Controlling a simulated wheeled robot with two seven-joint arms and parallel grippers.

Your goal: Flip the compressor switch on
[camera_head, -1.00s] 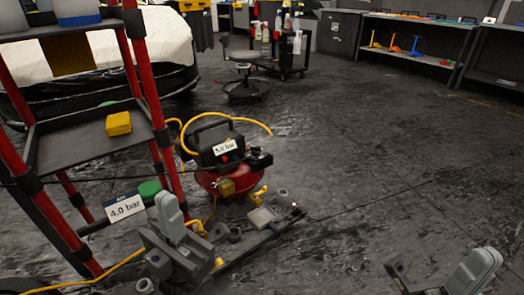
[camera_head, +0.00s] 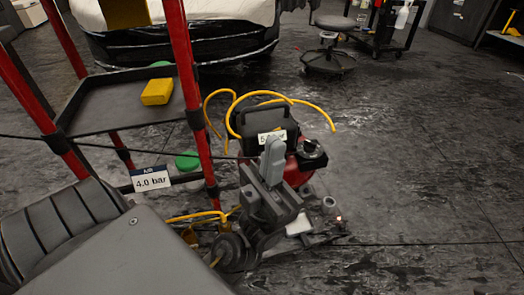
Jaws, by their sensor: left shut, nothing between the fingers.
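The compressor (camera_head: 258,115) stands on the floor in the middle of the view, with a black top, a red tank and a pressure label that is partly covered. My left gripper (camera_head: 336,226) is in front of the compressor's lower part and to its right. It is shut and empty. My left wrist hides much of the compressor's front, and I cannot make out the switch. I cannot tell whether the gripper touches the compressor. My right gripper is out of view.
A red-posted cart (camera_head: 187,75) stands left of the compressor with a yellow block (camera_head: 157,91) on its shelf and a 4.0 bar sign (camera_head: 152,179). A yellow hose (camera_head: 303,101) loops over the compressor. A rolling stool (camera_head: 328,60) stands behind. The floor at right is clear.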

